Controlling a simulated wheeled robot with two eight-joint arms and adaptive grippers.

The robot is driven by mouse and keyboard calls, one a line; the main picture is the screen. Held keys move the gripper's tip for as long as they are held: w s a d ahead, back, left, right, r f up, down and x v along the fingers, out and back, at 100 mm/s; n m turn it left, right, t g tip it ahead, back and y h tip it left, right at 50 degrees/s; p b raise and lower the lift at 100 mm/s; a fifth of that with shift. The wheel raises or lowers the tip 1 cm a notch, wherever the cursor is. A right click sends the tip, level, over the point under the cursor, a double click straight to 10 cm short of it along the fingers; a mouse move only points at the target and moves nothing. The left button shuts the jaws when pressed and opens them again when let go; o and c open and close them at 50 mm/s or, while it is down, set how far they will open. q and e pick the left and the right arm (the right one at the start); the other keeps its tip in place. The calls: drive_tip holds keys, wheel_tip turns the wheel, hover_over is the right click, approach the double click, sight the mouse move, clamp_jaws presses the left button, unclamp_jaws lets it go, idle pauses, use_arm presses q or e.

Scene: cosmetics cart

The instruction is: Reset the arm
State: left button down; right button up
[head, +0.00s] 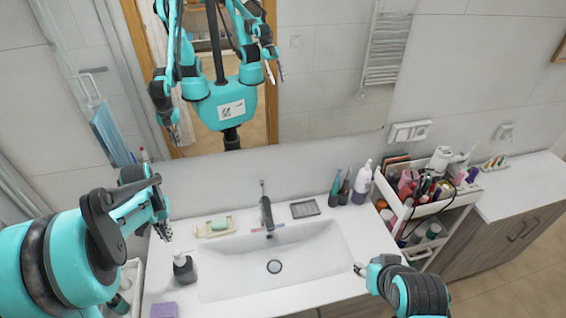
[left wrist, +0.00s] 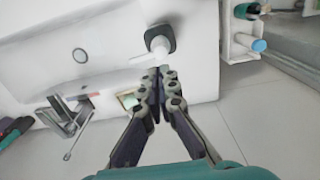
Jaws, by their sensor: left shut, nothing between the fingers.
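My left gripper (head: 164,231) hangs over the left end of the white counter, near the soap dispenser. In the left wrist view its fingers (left wrist: 160,75) are closed together with nothing between them, just in front of the dispenser's white pump. My right gripper (head: 360,269) is at the lower right, over the right edge of the counter. It is small and seen from behind, so its fingers are not clear. My right arm hides part of the counter's front corner.
A white sink (head: 320,258) with a tap (head: 266,212) is in the middle. The dark soap dispenser (head: 184,269), purple sponge (head: 163,310) and soap dish (head: 216,228) are on the left. A cosmetics cart (head: 447,206) stands right. The mirror reflects my body.

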use_arm(q)
drive_tip(key=s+d+f+m+t+b, duration=0.1)
drive_tip(key=s+d+f+t+b, duration=0.2)
drive_tip(key=d+b, duration=0.7)
drive_tip(key=s+d+f+m+t+b, duration=0.2)
drive_tip(key=s+d+f+t+b, duration=0.2)
drive_tip(key=s+d+f+b, duration=0.4)
drive_tip(key=d+f+b, duration=0.2)
drive_tip(key=d+b, duration=0.1)
drive_tip(key=b, duration=0.3)
drive_tip(key=shift+s+d+f+m, duration=0.2)
drive_tip(key=shift+d+f+m, duration=0.05)
drive_tip(key=shift+m, duration=0.05)
